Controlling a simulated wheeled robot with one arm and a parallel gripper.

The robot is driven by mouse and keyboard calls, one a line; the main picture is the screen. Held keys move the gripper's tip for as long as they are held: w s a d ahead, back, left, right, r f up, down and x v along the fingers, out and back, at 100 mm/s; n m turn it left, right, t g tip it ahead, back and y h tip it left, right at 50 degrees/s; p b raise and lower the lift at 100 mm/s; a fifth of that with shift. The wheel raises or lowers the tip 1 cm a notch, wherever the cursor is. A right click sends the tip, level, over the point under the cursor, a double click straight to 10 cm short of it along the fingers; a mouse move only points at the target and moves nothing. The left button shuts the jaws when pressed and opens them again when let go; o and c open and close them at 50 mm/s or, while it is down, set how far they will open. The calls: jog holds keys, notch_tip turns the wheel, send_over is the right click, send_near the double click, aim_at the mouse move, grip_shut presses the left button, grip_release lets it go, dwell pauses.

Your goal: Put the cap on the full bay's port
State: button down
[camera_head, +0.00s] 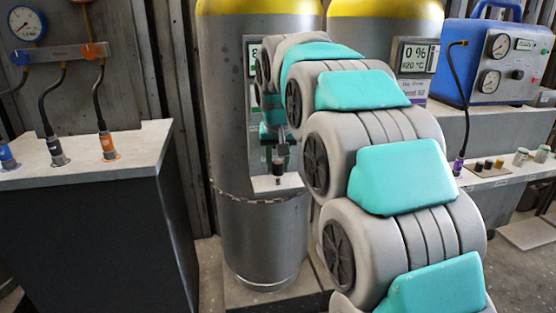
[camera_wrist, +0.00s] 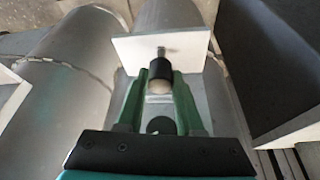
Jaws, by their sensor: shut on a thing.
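My gripper (camera_wrist: 161,74) is shut on a small black cap (camera_wrist: 159,68) with a pale round end, seen in the wrist view. A short grey stub (camera_wrist: 161,51) shows just beyond it, against a white shelf (camera_wrist: 125,48); I cannot tell whether cap and stub touch. In the head view the small dark cap (camera_head: 278,165) is above the white shelf (camera_head: 265,184) on the left tank (camera_head: 228,120). My arm hides most of that tank's display (camera_head: 251,50). The right tank's display (camera_head: 414,55) reads 0 % and 120 °C.
A blue gauge unit (camera_head: 490,58) stands at the right, with a black hose to a side shelf. Several small caps (camera_head: 488,165) and containers (camera_head: 520,157) lie there. A left bench (camera_head: 90,165) carries hoses with coloured fittings. A chain (camera_head: 255,196) crosses the left tank.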

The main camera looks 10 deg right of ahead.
aim_at(278, 164)
jog(key=shift+f+b, duration=0.6)
jog(key=shift+f, duration=0.85)
jog(key=shift+c, duration=2.3)
grip_release()
jog(key=v, duration=0.7)
jog(key=shift+r, duration=0.1)
jog(key=shift+s+r, duration=0.2)
jog(key=shift+r, duration=0.1)
jog(key=s+f+g, duration=0.2)
jog(key=s+f, duration=0.5)
jog(key=s, duration=0.6)
jog(key=s+f+n+g, duration=0.1)
jog(key=s+f+g, duration=0.1)
jog(key=s+f, duration=0.6)
jog(key=s+f+n+g, duration=0.1)
jog(key=s+f, duration=0.6)
jog(key=s, duration=1.2)
jog(key=shift+d+f+g+y, duration=0.3)
jog(key=shift+g+y, duration=0.1)
jog(key=shift+g, duration=0.2)
